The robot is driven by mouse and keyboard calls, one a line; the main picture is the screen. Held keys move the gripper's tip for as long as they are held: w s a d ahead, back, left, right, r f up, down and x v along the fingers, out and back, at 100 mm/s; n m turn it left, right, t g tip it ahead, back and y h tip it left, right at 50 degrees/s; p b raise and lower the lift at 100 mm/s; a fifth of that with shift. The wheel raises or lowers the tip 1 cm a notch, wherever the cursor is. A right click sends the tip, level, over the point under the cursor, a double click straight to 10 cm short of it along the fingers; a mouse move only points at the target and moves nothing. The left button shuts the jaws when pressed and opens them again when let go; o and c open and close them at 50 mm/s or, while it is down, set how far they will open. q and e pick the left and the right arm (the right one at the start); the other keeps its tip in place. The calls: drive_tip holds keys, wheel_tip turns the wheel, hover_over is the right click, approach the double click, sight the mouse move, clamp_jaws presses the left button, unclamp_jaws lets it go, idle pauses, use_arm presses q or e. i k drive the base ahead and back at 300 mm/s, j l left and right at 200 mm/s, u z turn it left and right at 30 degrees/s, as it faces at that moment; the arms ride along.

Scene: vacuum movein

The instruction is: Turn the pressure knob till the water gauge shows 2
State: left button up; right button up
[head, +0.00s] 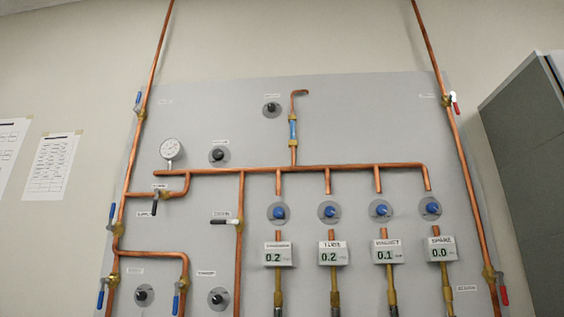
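A round white dial gauge (171,149) stands on the copper pipe at the upper left of the grey wall panel. Its needle and numbers are too small to read. A black knob (217,155) on a grey disc sits just right of the gauge, with a small label above it that I cannot read. Other black knobs are at the top middle (271,109), lower left (144,295) and lower middle (218,298). Which of them is the pressure knob I cannot tell from the labels. Neither of my grippers is in view.
Several blue knobs (279,213) sit above digital displays (278,256) reading 0.2, 0.2, 0.1 and 0.0. A dark cabinet (527,170) stands at the right.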

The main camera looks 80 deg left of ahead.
sight(217, 154)
drive_tip(key=u, duration=3)
